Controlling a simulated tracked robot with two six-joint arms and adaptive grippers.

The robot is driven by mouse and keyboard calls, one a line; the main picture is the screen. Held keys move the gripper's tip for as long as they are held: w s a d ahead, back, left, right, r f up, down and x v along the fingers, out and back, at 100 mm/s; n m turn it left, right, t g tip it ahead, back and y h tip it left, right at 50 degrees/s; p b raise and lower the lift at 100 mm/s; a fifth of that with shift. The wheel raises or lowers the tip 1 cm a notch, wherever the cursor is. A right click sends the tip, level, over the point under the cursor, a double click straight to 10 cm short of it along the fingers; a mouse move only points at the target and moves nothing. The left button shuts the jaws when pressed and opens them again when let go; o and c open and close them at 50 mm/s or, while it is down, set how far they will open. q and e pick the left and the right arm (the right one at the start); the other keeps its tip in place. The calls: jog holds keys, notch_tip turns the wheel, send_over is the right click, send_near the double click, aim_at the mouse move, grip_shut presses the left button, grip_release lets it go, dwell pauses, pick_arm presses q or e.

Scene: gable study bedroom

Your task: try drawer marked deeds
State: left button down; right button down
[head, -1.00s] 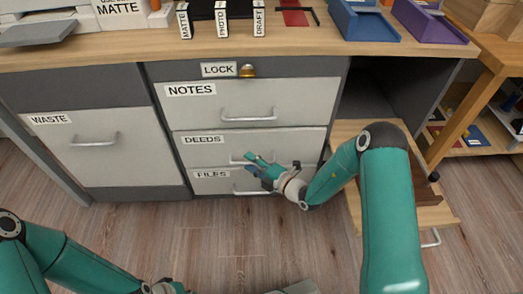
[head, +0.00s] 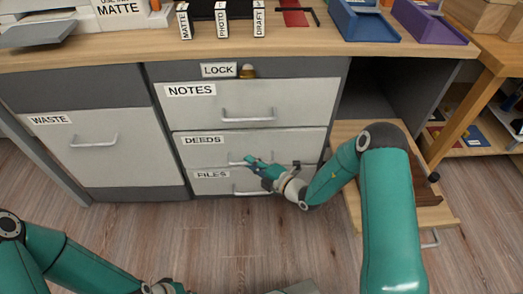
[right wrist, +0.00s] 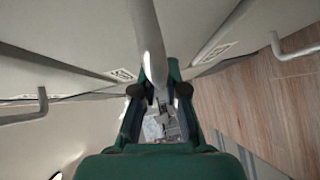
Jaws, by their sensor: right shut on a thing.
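The drawer marked DEEDS (head: 215,152) is the middle light-grey drawer front in the head view, and it looks flush with its neighbours. Its bar handle (head: 236,163) is partly hidden by my right gripper (head: 256,165). That gripper is shut on the handle. In the right wrist view the handle (right wrist: 147,40) runs between the two fingers of my right gripper (right wrist: 158,88). My left gripper (head: 165,287) is at the bottom edge of the head view, cut off, and its fingers cannot be made out.
The NOTES drawer (head: 290,98) is above and the FILES drawer (head: 215,184) below, both looking closed. A brass lock (head: 247,72) sits beside the LOCK label. The WASTE front (head: 110,165) is at the left. An open compartment (head: 385,98) is at the right.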

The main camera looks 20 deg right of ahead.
jog(key=shift+s+f, duration=0.1)
jog(key=shift+f, duration=0.15)
dwell(0.4)
jog(key=c, duration=1.2)
grip_release()
jog(key=shift+o, duration=0.3)
jog(key=shift+r, duration=0.1)
